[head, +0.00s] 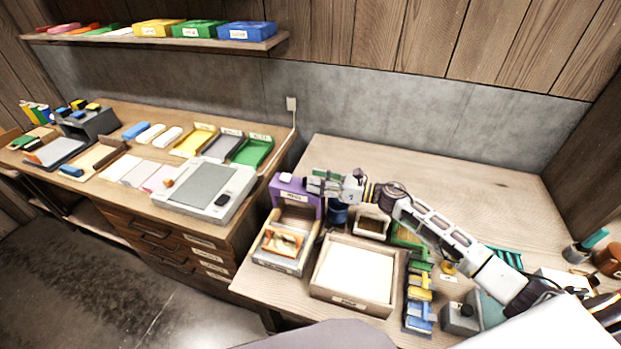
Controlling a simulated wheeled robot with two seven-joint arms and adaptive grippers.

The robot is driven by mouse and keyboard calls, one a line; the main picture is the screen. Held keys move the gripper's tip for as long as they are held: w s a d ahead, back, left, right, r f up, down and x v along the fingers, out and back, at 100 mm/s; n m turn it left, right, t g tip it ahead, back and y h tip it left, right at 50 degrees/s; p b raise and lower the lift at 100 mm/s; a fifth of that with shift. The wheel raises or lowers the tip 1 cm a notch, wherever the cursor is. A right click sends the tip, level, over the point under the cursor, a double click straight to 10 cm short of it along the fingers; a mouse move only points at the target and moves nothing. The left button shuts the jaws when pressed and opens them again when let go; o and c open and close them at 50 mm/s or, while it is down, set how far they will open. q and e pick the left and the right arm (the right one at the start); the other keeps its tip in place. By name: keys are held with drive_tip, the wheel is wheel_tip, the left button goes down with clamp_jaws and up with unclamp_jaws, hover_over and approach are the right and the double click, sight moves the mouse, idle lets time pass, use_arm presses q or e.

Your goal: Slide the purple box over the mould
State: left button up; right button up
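The purple box (282,188) stands at the left edge of the right-hand table, behind a wooden tray. A pale label is on its front and a small white piece shows at its top left. My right gripper (316,184) is at the right side of the purple box, its fingers pointing left. It looks close to or touching the box; I cannot tell whether its fingers are open or shut on it. I cannot make out the mould; it may be hidden. My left gripper is not in view.
A wooden tray (259,255) with an orange-and-white item stands in front of the box. A larger wooden tray (317,289) holds a white sheet. A blue container (338,213) is near the gripper. The table's back (440,165) is clear. A grey-white device (167,206) is on the left bench.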

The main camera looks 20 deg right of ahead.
drive_tip(key=shift+x, duration=1.25)
clamp_jaws()
